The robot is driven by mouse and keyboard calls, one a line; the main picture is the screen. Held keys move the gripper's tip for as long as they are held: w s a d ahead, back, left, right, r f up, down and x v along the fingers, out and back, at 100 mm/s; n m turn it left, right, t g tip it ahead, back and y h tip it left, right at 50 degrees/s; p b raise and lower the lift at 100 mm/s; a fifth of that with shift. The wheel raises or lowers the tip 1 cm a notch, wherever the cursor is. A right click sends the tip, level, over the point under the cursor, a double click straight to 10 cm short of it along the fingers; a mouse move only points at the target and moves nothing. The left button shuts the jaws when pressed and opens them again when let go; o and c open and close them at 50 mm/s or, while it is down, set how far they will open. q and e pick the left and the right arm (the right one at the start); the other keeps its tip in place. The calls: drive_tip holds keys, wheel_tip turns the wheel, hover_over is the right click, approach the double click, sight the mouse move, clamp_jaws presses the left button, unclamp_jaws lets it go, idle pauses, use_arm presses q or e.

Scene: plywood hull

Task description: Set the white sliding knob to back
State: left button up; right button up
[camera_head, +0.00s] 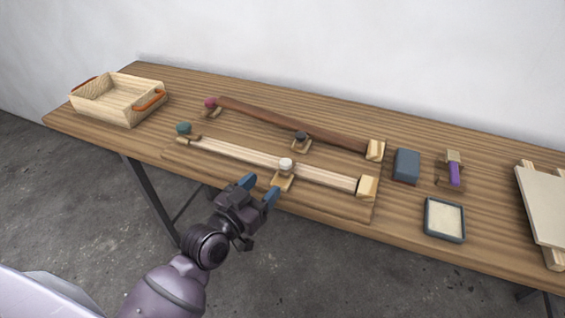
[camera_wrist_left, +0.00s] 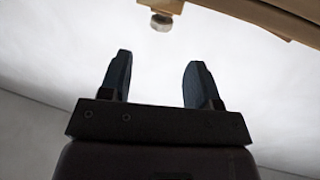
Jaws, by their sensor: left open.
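The white sliding knob (camera_head: 285,164) sits on a small wooden slider on the pale wooden rail (camera_head: 240,152), right of the rail's middle. A round knob, probably the white one, shows at the top of the left wrist view (camera_wrist_left: 161,22), beyond the fingers. My left gripper (camera_head: 260,189) is open and empty, in front of and to the left of the white knob, apart from it. Its two blue-grey fingers also show in the left wrist view (camera_wrist_left: 157,80). My right gripper is not in view.
A green knob (camera_head: 183,128) is at the pale rail's left end. A dark rail (camera_head: 255,115) behind carries a red knob (camera_head: 210,103) and a black knob (camera_head: 301,136). A wooden tray (camera_head: 118,112), blue block (camera_head: 407,166) and framed dish (camera_head: 444,220) stand on the table.

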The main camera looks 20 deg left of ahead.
sight(282, 166)
use_arm(q)
drive_tip(key=x, duration=0.7)
drive_tip(key=shift+w, duration=0.3)
drive_tip(key=shift+w+d, duration=0.15)
drive_tip(key=shift+w, duration=0.4)
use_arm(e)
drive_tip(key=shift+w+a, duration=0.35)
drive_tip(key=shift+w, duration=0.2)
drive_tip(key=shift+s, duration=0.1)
